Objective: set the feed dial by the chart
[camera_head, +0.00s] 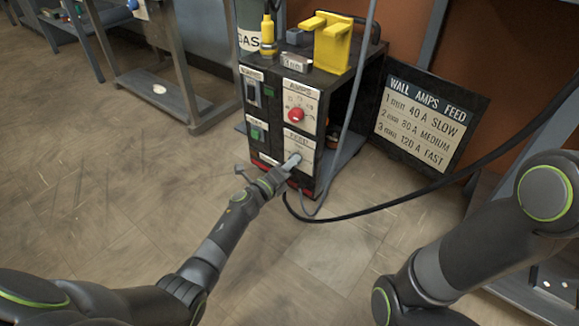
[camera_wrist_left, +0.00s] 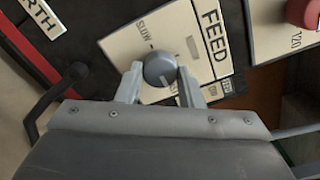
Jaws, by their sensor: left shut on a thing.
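The feed dial (camera_wrist_left: 160,68) is a grey round knob on the cream FEED plate (camera_wrist_left: 205,62), low on the front of the dark welder (camera_head: 275,90). My left gripper (camera_head: 291,162) is shut on it, one finger on each side; in the head view it mostly hides the dial. SLOW shows at one end of the scale; I cannot tell the exact setting. The chart (camera_head: 425,120) at the right reads 1 mm 40 A SLOW, 2 mm 80 A MEDIUM, 3 mm 120 A FAST. A metal plate (camera_head: 296,62) on top of the welder seems marked 1 mm. My right gripper is out of view.
The red AMPS knob (camera_head: 296,115) sits just above the feed plate. A black cable (camera_head: 400,200) runs across to the right.

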